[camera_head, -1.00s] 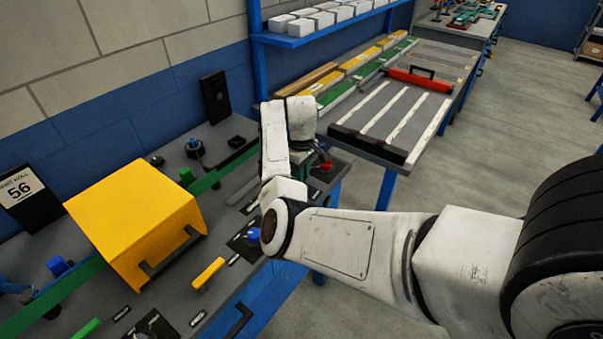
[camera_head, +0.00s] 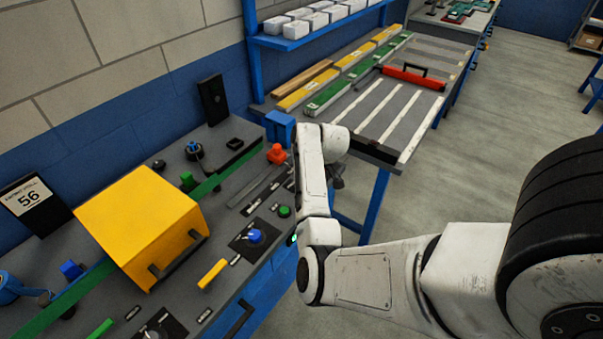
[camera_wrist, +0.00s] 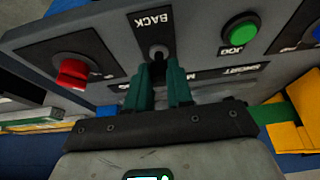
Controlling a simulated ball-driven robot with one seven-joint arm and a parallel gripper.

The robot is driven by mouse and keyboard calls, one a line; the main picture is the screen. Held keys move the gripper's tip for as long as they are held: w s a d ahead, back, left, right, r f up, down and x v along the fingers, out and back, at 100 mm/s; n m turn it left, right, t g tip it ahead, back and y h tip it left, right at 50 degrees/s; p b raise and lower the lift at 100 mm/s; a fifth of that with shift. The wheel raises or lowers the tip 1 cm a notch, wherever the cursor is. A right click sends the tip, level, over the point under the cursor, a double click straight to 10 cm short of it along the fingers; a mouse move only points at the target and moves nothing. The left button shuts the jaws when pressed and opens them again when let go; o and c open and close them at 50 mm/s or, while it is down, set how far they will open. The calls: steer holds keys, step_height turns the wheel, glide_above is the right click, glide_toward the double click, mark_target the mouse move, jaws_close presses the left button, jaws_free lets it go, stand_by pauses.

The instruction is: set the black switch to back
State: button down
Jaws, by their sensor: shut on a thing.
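The black switch (camera_wrist: 158,52) shows in the wrist view, on a grey panel just beside the BACK label (camera_wrist: 152,19). My gripper (camera_wrist: 163,68) has its two green fingers close together at the switch, shut on it. The fingers cover the lower part of the switch, and I cannot tell which way its lever leans. In the head view my arm hides the switch and the fingertips.
In the wrist view a red knob (camera_wrist: 72,72) is left of the fingers and a green JOG button (camera_wrist: 240,30) is right. In the head view a yellow box (camera_head: 140,225), a blue knob (camera_head: 255,236) and a yellow handle (camera_head: 212,273) occupy the bench.

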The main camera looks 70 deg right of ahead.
steer(key=shift+s+f, duration=0.1)
steer(key=c, duration=1)
jaws_free()
steer(key=v, duration=1.1)
steer(key=shift+b, duration=0.45)
steer(key=shift+s+a+f, duration=0.1)
steer(key=shift+s+f, duration=0.05)
